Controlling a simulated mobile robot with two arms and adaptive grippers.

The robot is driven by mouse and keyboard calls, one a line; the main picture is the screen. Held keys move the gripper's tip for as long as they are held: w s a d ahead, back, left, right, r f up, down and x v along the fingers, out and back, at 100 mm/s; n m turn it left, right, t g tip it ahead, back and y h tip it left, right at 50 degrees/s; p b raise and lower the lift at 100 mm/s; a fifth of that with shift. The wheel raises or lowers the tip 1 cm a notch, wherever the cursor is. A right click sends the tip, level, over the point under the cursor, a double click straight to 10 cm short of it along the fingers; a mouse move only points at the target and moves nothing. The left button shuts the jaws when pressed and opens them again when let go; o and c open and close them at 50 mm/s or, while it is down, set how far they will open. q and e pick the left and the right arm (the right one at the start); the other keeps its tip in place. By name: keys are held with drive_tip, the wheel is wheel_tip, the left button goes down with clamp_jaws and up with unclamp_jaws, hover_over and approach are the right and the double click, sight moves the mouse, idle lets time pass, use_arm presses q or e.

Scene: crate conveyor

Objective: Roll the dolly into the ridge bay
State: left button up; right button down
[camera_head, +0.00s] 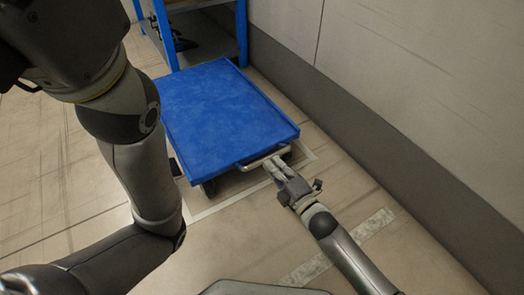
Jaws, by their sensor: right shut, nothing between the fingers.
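The dolly (225,110) has a flat blue top with a low rim, dark wheels and a pale handle bar (264,158) at its near end. It stands on the floor close to the right wall, its far end near a blue-framed rack. My right gripper (272,165) is at the handle bar, its fingers shut with nothing between them; whether they touch the bar is not clear. My left arm crosses the left side, but its gripper does not show. White floor lines (232,199) run beside the dolly's near end; which bay they mark cannot be told.
The blue-framed rack (243,35) with a grey shelf stands just beyond the dolly. A wall (400,65) with a dark lower band runs along the right. A worn pale strip (372,224) lies on the floor nearer me. The floor on the left looks clear.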

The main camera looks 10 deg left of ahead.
drive_tip(key=p+v, duration=0.5)
drive_tip(key=v, duration=0.4)
drive_tip(key=shift+s+d, duration=0.2)
drive_tip(key=shift+s, duration=0.05)
idle(0.3)
idle(0.5)
